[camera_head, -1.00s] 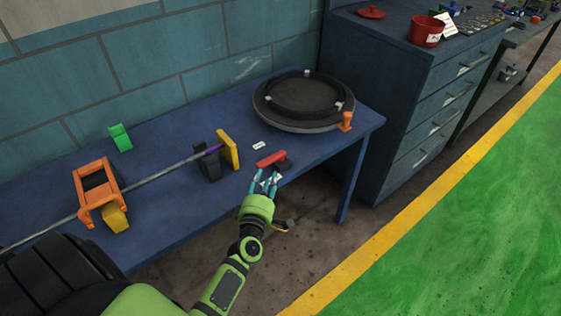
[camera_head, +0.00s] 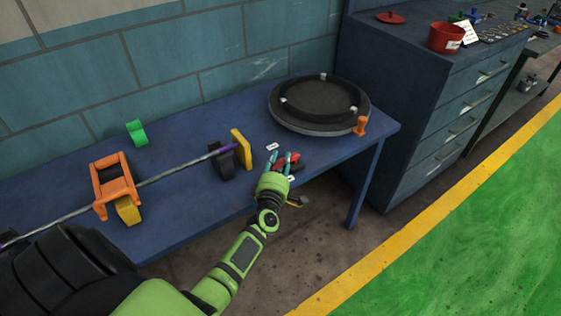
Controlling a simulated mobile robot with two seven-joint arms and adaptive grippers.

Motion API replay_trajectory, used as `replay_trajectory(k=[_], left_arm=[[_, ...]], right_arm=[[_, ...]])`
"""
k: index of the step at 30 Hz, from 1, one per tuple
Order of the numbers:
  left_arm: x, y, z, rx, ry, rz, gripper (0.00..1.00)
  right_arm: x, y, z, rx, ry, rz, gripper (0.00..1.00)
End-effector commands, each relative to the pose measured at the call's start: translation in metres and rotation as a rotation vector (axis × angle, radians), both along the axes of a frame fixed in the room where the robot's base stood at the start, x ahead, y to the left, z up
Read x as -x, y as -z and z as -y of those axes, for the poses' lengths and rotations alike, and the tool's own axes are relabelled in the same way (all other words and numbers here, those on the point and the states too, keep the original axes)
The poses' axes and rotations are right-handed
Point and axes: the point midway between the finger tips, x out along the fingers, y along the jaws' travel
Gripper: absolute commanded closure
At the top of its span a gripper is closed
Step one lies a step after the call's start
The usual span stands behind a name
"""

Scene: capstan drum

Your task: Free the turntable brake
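The turntable (camera_head: 318,100) is a black round disc with a raised ring and small pale blocks, on the blue bench near its right end. A small orange piece (camera_head: 361,126) stands upright at its right front edge. A red handle-like piece with a dark part (camera_head: 294,160) lies on the bench in front of the turntable; which of these is the brake I cannot tell. My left gripper (camera_head: 282,160) is over the red piece, its teal fingers spread apart and partly hiding it. Contact is unclear. My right gripper is out of view.
A long metal rod (camera_head: 165,178) with a purple end runs through an orange frame (camera_head: 113,182) toward black and yellow blocks (camera_head: 241,148). A green clip (camera_head: 137,132) lies behind it. A dark drawer cabinet (camera_head: 430,110) with a red pot (camera_head: 445,37) stands at right.

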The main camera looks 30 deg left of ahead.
Motion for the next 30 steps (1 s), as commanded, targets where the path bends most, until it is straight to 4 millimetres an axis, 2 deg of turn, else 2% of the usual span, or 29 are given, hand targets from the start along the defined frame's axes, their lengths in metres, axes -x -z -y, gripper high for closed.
replay_trajectory(k=[2, 14, 20, 30], left_arm=[[0.0, 0.0, 0.0, 0.0, 0.0, 0.0, 1.0], [0.0, 0.002, -0.002, -0.003, 0.037, 0.0, 1.0], [-0.002, 0.005, -0.007, -0.01, 0.138, -0.001, 1.0], [-0.007, 0.007, -0.013, -0.009, 0.313, -0.002, 1.0]], right_arm=[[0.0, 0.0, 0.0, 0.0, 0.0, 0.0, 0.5], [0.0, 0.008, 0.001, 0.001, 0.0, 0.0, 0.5], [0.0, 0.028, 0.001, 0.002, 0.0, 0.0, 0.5], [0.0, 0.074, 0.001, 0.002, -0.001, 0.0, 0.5]])
